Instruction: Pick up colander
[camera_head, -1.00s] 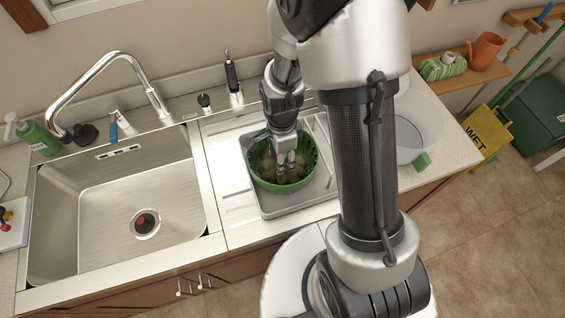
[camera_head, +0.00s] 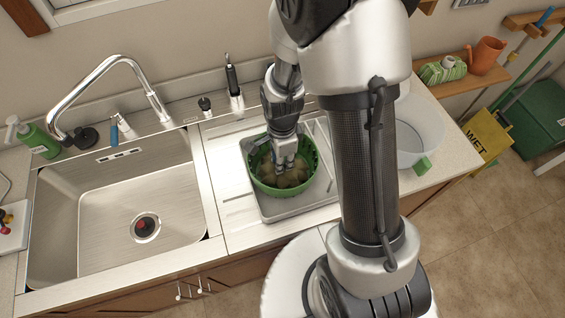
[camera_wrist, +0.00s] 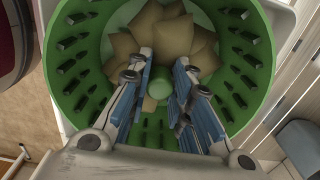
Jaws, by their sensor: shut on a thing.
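The green colander (camera_head: 254,182) is a round slotted bowl on the metal tray right of the sink. It holds several brown, potato-like lumps (camera_head: 295,176). The colander fills much of the wrist view (camera_wrist: 248,45), with the lumps (camera_wrist: 160,35) at its far side. My gripper (camera_head: 285,163) reaches down inside the colander. In the wrist view my gripper's blue-padded fingers (camera_wrist: 160,82) stand on both sides of a green round post in the colander's middle and are shut on it. The fingertips' contact is partly hidden. I cannot see a gap under the colander.
A metal tray (camera_head: 325,192) lies under the colander. The sink (camera_head: 100,225) with its tall faucet (camera_head: 150,92) is to the left. A pale round basin (camera_head: 425,125) stands right, partly behind my arm. A green soap bottle (camera_head: 38,140) stands at far left.

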